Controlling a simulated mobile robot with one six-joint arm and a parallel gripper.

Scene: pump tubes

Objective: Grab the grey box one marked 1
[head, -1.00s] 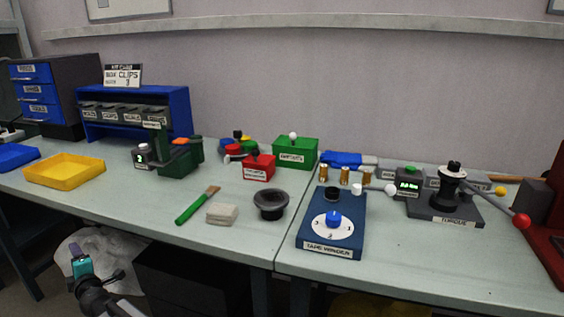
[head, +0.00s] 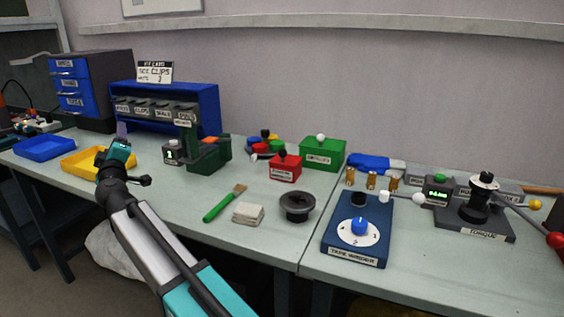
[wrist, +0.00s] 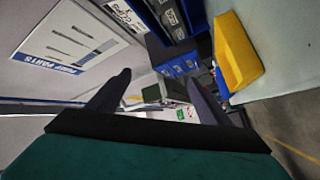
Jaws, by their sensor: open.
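A small grey box (head: 173,152) with a dark label stands on the left bench, left of a green machine. Its label seems to carry a 1, but it is small. My gripper (head: 121,132) is raised over the bench's left part, in front of the blue rack and left of the grey box, not touching it. In the wrist view my gripper (wrist: 157,98) has its two dark fingers wide apart with nothing between them. I cannot make out the grey box in the wrist view.
A yellow tray (head: 83,170) lies behind my gripper; it also shows in the wrist view (wrist: 232,52). The green machine (head: 207,154) stands close right of the grey box. A blue rack (head: 208,98) of grey bins stands behind. The front bench centre holds a brush (head: 222,205) and black bowl (head: 296,204).

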